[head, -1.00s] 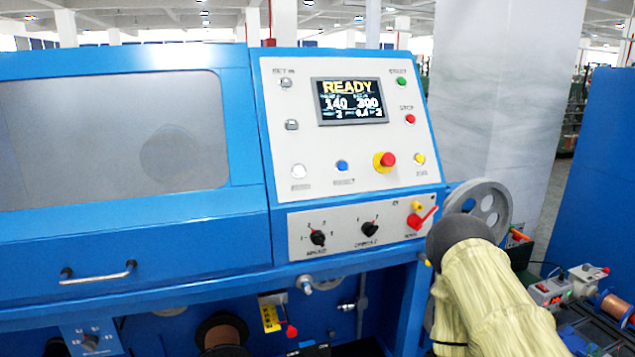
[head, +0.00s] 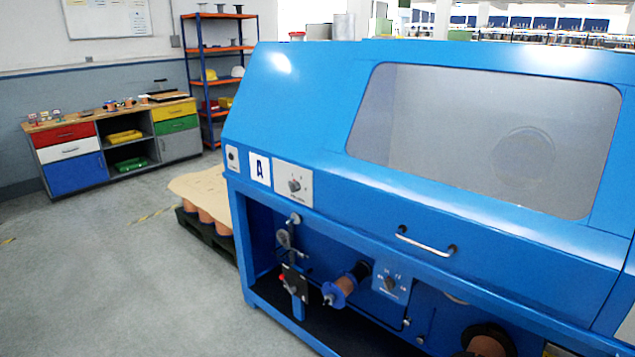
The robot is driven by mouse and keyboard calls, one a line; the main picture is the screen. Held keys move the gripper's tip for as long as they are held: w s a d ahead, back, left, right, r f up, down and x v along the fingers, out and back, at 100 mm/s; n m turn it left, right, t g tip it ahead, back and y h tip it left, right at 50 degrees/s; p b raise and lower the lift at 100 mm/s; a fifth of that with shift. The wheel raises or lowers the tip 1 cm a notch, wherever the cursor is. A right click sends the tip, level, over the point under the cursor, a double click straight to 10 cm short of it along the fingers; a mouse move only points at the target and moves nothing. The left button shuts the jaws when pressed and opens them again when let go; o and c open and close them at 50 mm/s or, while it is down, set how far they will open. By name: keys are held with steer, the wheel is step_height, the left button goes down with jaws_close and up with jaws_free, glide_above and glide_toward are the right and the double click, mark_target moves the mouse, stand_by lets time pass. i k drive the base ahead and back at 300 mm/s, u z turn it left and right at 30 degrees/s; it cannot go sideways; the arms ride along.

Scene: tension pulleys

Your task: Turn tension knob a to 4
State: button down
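A second knob (head: 390,284) sits on a blue plate lower down, beside a copper spool. I cannot tell from the lettering which is tension knob a, though the upper one is closest to the letter A. My gripper is not in view.
The machine has a windowed cover with a handle (head: 426,241). Small rollers and a copper spool (head: 345,285) sit in its open lower bay. A pallet with covered spools (head: 205,205) stands left of the machine. Grey floor (head: 120,270) is clear at the front left.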

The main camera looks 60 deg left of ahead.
mark_target(295, 187)
steer(key=u, duration=1.95)
steer(key=k, duration=0.5)
steer(key=u, duration=0.8)
steer(key=i, duration=1.15)
steer(key=u, duration=0.05)
